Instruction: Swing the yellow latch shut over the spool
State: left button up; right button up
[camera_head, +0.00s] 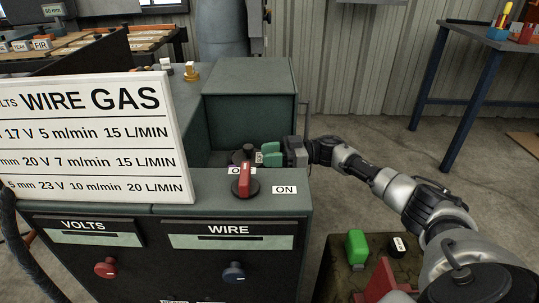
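My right gripper (268,154) reaches in from the right, behind the front panel of the green machine. Its green fingertips are close together beside a dark round part (243,154) that may be the spool; I cannot tell whether they touch it or grip anything. The low part of the machine's bay is hidden by the front panel. A small brass-yellow piece (191,72) stands on the machine's far left top; I cannot tell whether it is the latch. No other yellow latch shows clearly. My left gripper is not in view.
A red-handled switch (244,180) with an ON label (285,189) stands on the front ledge. A white settings board (95,140) blocks the left. A tall green box (250,105) rises behind the bay.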

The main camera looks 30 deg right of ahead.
jog(key=shift+o, duration=0.8)
jog(key=shift+s+d, duration=0.1)
jog(key=shift+d, duration=0.1)
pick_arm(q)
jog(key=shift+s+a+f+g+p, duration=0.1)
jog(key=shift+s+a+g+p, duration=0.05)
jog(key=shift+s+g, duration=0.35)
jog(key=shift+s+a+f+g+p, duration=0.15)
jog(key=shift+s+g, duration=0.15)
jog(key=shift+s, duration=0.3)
pick_arm(e)
jog(key=v, duration=1)
jog(key=shift+d, duration=0.2)
